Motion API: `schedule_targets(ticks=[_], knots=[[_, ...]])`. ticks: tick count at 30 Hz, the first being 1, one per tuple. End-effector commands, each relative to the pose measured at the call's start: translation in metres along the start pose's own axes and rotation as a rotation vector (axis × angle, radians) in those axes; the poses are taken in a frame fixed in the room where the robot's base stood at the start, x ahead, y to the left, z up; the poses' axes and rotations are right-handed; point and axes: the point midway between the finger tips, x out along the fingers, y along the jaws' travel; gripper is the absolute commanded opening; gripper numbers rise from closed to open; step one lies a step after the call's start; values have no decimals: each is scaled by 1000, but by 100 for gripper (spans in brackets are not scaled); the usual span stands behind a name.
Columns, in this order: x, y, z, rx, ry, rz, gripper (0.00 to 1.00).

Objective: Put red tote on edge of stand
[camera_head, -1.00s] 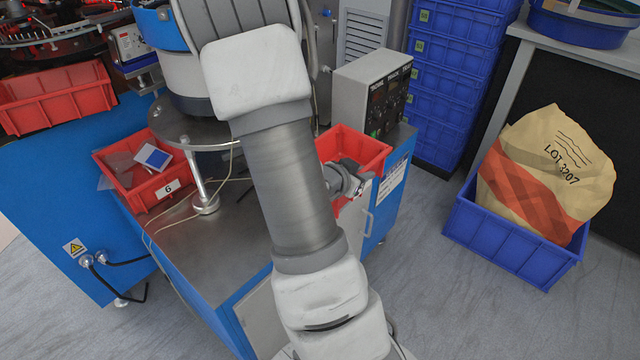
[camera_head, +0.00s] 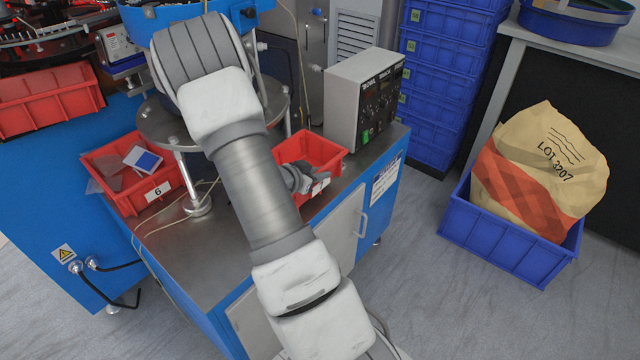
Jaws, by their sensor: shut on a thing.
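The red tote (camera_head: 318,150) is in the middle of the view, over the metal top of the blue stand (camera_head: 215,245), close to the stand's right front edge. My gripper (camera_head: 318,183) is shut on the tote's near wall. My arm hides the tote's left part. I cannot tell whether its base touches the top. A second red tote (camera_head: 125,205), labelled 6 and holding flat pieces, sits at the left on the same stand.
A grey control box (camera_head: 352,105) stands just right of and behind the held tote. A round metal platform (camera_head: 160,128) on posts is behind my arm. Blue crates (camera_head: 440,75) are stacked behind. A blue bin (camera_head: 510,245) with a sack (camera_head: 540,170) stands on the floor right.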

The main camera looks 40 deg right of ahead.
Motion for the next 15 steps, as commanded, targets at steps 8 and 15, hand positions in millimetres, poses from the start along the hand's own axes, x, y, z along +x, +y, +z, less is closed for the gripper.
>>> schedule_targets(ticks=[8,15], knots=[[17,4,30,2,1,0,0],[17,4,30,2,1,0,0]])
